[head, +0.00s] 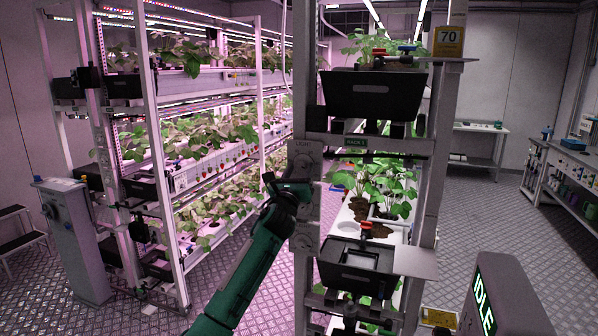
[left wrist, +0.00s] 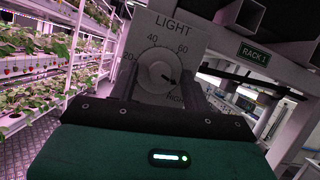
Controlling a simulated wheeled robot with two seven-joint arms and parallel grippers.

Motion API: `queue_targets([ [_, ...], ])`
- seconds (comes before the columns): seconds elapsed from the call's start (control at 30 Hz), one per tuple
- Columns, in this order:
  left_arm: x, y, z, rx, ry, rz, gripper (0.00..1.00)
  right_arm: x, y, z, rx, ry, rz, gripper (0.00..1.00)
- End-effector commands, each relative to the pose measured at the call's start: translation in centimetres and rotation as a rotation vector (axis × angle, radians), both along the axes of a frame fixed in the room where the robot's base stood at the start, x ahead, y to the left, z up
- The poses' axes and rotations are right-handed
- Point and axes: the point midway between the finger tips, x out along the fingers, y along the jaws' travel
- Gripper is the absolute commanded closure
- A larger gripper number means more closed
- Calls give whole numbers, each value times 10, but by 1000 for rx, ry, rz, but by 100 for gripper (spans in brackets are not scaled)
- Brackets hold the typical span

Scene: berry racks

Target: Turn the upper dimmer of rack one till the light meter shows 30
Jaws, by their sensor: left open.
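The upper dimmer (head: 303,157) is a pale plate marked LIGHT on the post of rack one, left of the RACK 1 sign. In the left wrist view its round knob (left wrist: 157,72) is in clear sight, with its pointer toward the lower right of the scale, near the end marking. My left gripper (head: 298,187) is at the plate and hides part of it. In the left wrist view my open left fingers (left wrist: 160,88) stand either side of the knob; contact cannot be told. The light meter (head: 449,39) on top of the rack shows 70. My right gripper is out of view.
Below the upper dimmer, a second plate (head: 305,243) sits on the same post. Black bins (head: 374,95) and plants fill rack one. Another planted rack (head: 165,200) stands to the left. A grey IDLE display (head: 500,295) is at the lower right.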

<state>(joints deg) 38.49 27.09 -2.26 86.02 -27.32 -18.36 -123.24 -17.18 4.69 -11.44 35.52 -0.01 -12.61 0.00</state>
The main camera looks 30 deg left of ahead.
Motion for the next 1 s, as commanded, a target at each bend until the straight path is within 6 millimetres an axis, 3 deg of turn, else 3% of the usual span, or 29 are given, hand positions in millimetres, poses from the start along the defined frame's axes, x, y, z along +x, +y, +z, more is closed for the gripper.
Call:
queue_targets([
  [0.13, 0, 0, 0, 0, 0, 0, 56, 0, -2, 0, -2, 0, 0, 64],
  [0.33, 0, 0, 0, 0, 0, 0, 95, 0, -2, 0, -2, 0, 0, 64],
  [0.67, 0, -1, -1, -36, -9, -2, 96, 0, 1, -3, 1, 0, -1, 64],
  [1.0, 1, -3, -1, -246, -59, -1, 96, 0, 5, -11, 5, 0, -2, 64],
])
